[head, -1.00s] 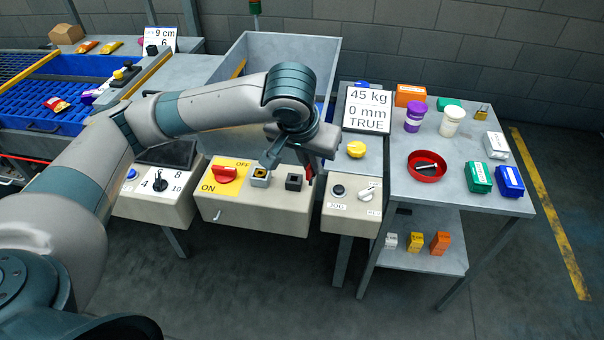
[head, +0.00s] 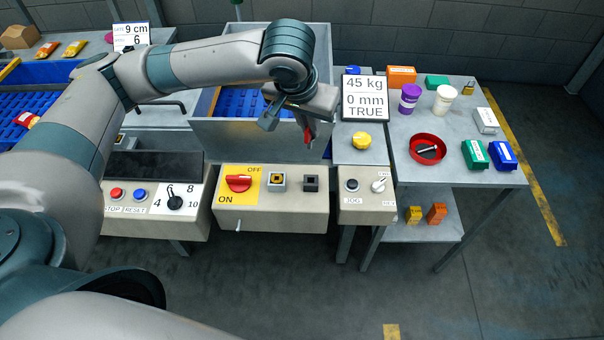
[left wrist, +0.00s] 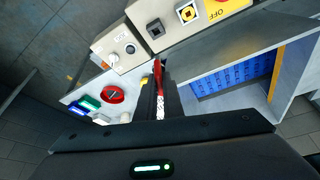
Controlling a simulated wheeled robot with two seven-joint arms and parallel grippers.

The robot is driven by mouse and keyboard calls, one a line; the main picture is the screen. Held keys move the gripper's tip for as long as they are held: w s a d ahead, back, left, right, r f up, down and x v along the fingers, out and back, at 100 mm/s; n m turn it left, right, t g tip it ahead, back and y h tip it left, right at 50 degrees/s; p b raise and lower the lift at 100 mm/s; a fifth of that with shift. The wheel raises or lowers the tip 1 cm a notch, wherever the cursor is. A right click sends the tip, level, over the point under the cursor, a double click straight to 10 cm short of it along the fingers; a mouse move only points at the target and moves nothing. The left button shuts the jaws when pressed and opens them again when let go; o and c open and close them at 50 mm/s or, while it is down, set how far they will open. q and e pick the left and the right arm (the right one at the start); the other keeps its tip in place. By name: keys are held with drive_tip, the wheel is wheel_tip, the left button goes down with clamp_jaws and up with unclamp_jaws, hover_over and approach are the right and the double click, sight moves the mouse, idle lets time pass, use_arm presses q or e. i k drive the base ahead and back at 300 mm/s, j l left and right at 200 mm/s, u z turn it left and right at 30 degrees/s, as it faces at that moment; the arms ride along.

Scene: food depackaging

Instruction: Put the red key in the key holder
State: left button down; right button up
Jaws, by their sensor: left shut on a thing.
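My left gripper (head: 307,122) is shut on the red key (head: 307,136), holding it in the air in front of the grey bin, above and beyond the control panel. In the left wrist view the red key (left wrist: 158,76) sticks out between the dark fingers (left wrist: 160,100). Which is the key holder, I cannot tell. The key is apart from both. My right gripper is out of view.
A red rotary switch (head: 239,183) is left of the sockets. The grey bin (head: 250,140) stands behind the panel. The right table (head: 450,170) holds a red dish (head: 427,149), tubs and boxes.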

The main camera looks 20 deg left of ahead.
sight(311, 186)
drive_tip(key=j+z, duration=0.15)
drive_tip(key=j, duration=0.25)
drive_tip(key=k+j+z, duration=0.15)
drive_tip(key=j, duration=0.25)
drive_tip(key=k+j+z, duration=0.15)
drive_tip(key=j, duration=0.25)
drive_tip(key=i+j+z, duration=0.2)
drive_tip(key=j, duration=0.2)
drive_tip(key=j+z, duration=0.15)
drive_tip(key=j, duration=0.3)
drive_tip(key=i+j+z, duration=0.2)
drive_tip(key=j, duration=0.2)
